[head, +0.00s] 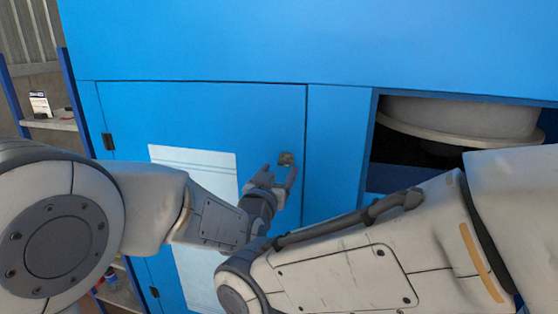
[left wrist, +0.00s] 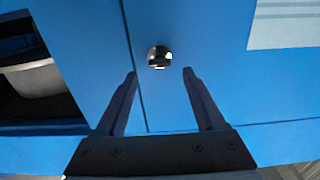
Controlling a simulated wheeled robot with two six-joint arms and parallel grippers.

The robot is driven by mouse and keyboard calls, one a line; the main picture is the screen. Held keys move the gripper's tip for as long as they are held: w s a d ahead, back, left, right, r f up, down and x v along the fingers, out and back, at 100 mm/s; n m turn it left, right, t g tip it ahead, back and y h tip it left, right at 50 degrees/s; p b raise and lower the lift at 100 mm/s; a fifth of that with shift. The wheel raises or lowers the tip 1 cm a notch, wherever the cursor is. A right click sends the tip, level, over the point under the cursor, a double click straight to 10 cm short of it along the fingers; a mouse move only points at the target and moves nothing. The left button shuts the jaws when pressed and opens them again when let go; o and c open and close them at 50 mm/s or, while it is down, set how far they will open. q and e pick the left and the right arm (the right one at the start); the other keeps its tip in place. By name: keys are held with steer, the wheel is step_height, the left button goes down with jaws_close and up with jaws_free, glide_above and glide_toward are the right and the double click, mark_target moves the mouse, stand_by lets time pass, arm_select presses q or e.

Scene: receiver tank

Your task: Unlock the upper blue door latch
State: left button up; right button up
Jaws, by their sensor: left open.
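The upper latch (head: 286,158) is a small metal knob near the right edge of the blue door (head: 220,110). My left gripper (head: 278,176) is open, with its fingers just below the latch in the head view. In the left wrist view the latch (left wrist: 159,57) shows past the tips of the open left gripper (left wrist: 160,74), roughly centred between them. I see no contact with it. The door seam runs close beside the latch. My right arm crosses the lower right of the head view, and its gripper cannot be made out.
A white sheet (head: 206,163) is on the door. Right of the door is an opening in the blue cabinet with a pale round tank (head: 462,116) inside. Hinges (head: 108,141) are at the door's left edge. A shelf (head: 52,124) stands at far left.

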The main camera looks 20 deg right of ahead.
mark_target(282, 165)
arm_select(q)
steer(key=shift+p+x, duration=0.55)
steer(key=shift+x, duration=1.6)
jaws_close()
steer(key=shift+f+n+b, duration=0.15)
steer(key=shift+n+b, duration=0.25)
steer(key=shift+b, duration=0.4)
steer(key=shift+a+f+n+b, duration=0.1)
steer(key=shift+a+n+b, duration=0.05)
steer(key=shift+n+b, duration=8.85)
steer(key=shift+m+b, duration=0.3)
steer(key=shift+b, duration=0.15)
jaws_free()
